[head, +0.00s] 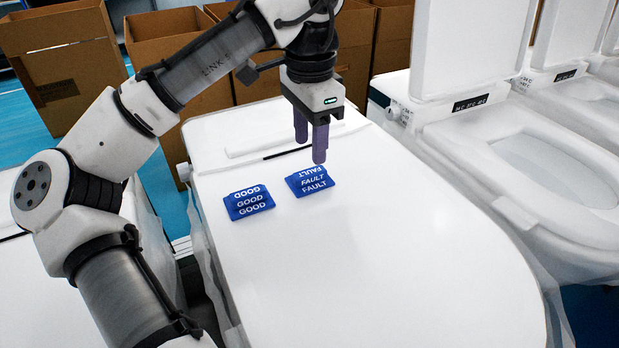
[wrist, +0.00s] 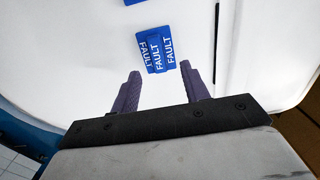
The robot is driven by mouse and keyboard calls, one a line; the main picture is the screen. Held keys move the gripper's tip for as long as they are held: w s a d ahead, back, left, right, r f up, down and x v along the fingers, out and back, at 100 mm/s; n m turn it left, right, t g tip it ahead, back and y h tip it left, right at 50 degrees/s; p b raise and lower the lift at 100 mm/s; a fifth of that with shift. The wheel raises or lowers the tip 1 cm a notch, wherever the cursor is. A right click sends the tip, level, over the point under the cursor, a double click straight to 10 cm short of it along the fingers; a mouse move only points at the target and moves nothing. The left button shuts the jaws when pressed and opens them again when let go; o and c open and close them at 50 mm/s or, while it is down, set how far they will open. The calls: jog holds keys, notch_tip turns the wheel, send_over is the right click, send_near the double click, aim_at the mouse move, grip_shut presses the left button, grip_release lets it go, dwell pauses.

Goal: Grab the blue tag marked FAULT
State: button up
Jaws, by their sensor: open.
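The blue tag marked FAULT (head: 312,182) lies on the white closed toilet lid, to the right of the blue tag marked GOOD (head: 249,203). In the wrist view the FAULT tag (wrist: 156,50) is just beyond the fingertips, roughly centred between them. My gripper (head: 311,152) is above the lid, pointing down, near the far edge of the FAULT tag. Its two purple fingers are apart with nothing between them, as the wrist view also shows (wrist: 160,73). A blue piece at the top edge of the wrist view is cut off.
The white lid (head: 390,260) is bare in front of the tags. An open toilet seat (head: 545,165) stands to the right with its lid raised. Several cardboard boxes (head: 165,50) stand behind. A dark line (head: 288,152) crosses the lid behind the tags.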

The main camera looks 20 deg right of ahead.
aim_at(310, 172)
jog(key=shift+s+a+f, duration=0.1)
jog(key=shift+f, duration=1.3)
jog(key=shift+s+f, duration=0.1)
jog(key=shift+f, duration=1.3)
grip_shut()
jog(key=shift+r, duration=0.1)
